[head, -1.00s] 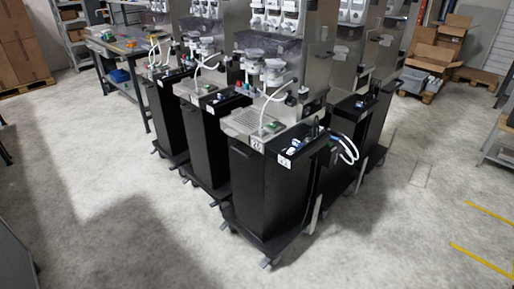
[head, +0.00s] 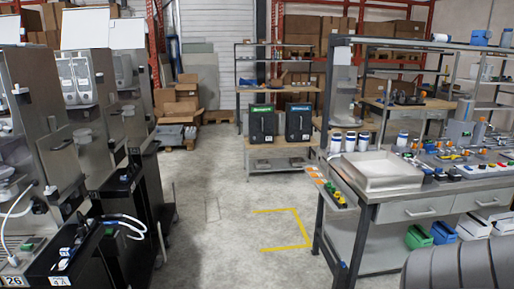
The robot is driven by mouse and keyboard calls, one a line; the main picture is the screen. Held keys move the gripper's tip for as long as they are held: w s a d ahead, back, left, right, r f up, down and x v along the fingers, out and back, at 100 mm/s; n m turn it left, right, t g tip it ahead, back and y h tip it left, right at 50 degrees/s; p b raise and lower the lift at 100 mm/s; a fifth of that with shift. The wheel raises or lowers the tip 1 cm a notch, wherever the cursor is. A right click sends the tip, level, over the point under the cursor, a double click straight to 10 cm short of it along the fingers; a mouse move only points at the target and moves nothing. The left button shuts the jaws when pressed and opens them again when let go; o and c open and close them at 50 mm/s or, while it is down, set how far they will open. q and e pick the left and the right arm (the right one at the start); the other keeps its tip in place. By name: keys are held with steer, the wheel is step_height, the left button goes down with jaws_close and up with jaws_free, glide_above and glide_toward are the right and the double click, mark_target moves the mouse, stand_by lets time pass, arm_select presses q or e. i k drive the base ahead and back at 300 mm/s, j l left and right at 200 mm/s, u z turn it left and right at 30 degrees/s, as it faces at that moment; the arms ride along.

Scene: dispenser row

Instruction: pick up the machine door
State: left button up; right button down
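A row of dispensing machines stands at the left, with metal upper bodies (head: 88,85) and black lower cabinets (head: 120,250). The nearest cabinet carries white hoses and number labels. I cannot tell which part, if any, is the machine door; no loose door can be made out. Neither of my grippers is in view.
A workbench (head: 425,212) at the right holds a grey tray (head: 382,172), white canisters (head: 350,142) and small tools. Two black boxes (head: 263,126) (head: 299,122) stand on a low bench behind. The aisle floor (head: 225,240), with yellow markings (head: 305,228), is clear.

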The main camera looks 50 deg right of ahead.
mark_target(298, 116)
steer(key=z, duration=1.95)
